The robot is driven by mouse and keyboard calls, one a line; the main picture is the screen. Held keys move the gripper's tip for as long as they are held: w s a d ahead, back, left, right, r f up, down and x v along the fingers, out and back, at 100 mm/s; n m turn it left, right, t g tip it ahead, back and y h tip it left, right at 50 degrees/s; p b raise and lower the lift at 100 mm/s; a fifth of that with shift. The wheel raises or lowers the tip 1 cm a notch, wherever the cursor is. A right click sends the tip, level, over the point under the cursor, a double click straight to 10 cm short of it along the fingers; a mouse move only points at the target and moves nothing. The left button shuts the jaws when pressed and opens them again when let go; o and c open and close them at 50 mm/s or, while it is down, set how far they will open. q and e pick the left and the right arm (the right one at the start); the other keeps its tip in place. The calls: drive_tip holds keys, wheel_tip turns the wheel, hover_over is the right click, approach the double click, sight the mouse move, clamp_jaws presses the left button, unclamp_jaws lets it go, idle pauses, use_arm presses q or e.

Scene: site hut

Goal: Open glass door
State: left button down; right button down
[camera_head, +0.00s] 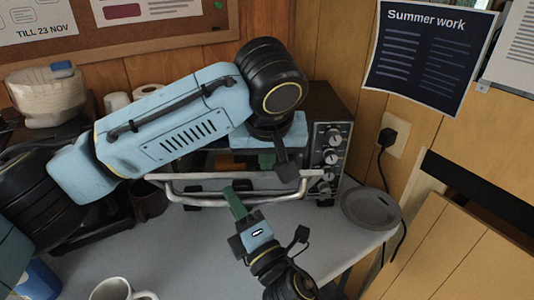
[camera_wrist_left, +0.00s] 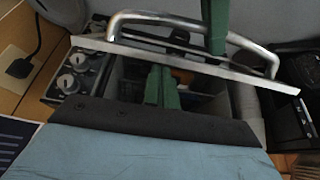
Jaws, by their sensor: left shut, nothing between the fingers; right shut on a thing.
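The oven (camera_head: 326,100) stands against the wood wall, its knob panel (camera_head: 330,157) facing front. Its glass door stands partly open, tilted forward; its metal top edge (camera_head: 200,177) and bar handle (camera_head: 205,203) show. My right gripper (camera_head: 237,203) is shut on the handle, reaching from below; its green finger (camera_wrist_left: 215,25) also shows in the left wrist view. My left gripper (camera_head: 266,160) is shut and empty, pointing down at the gap behind the door edge. Its green fingers (camera_wrist_left: 162,87) show there in the left wrist view. My left arm hides much of the oven.
A grey plate (camera_head: 371,208) lies right of the oven, near the socket and its cable (camera_head: 387,138). A white mug (camera_head: 120,290) stands at the front. A dark mug (camera_head: 150,200) stands left of the door. The grey table (camera_head: 190,255) is clear in front.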

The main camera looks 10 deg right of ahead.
use_arm(q)
drive_tip(key=shift+s+f, duration=0.25)
drive_tip(key=shift+s, duration=0.15)
use_arm(e)
drive_tip(key=shift+w+d+r, duration=0.15)
drive_tip(key=shift+d+r, duration=0.05)
drive_tip(key=c, duration=1.4)
unclamp_jaws()
drive_tip(key=shift+c, duration=0.2)
use_arm(q)
drive_tip(key=shift+w, duration=0.15)
use_arm(e)
drive_tip(key=shift+o, duration=0.3)
drive_tip(key=shift+a+r, duration=0.1)
